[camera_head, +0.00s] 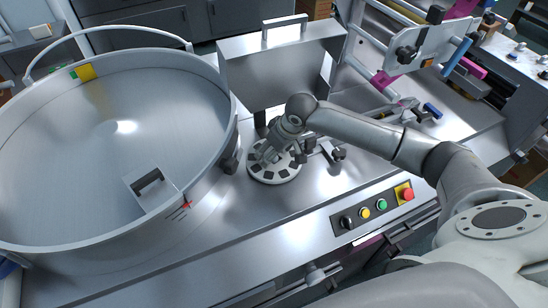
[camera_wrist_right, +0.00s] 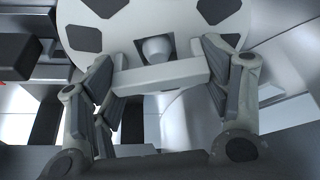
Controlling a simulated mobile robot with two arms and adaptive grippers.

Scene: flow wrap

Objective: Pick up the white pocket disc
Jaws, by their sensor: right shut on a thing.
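The white pocket disc (camera_head: 275,175) is round, with dark pockets around its rim, on or just above the steel worktop right of the big bowl. It also fills the top of the right wrist view (camera_wrist_right: 110,35), where a pale bar lies across its middle beside a small round knob. My right gripper (camera_head: 268,153) reaches down over the disc's middle. In the right wrist view its two fingers (camera_wrist_right: 160,78) are shut on the bar of the disc from both sides. I cannot tell whether the disc is lifted. My left gripper is not in view.
A large steel bowl (camera_head: 60,125) stands close on the left. An upright steel cover with a handle (camera_head: 282,55) stands behind the disc. A button panel (camera_head: 375,208) is at the front right. The front worktop (camera_head: 200,260) is clear.

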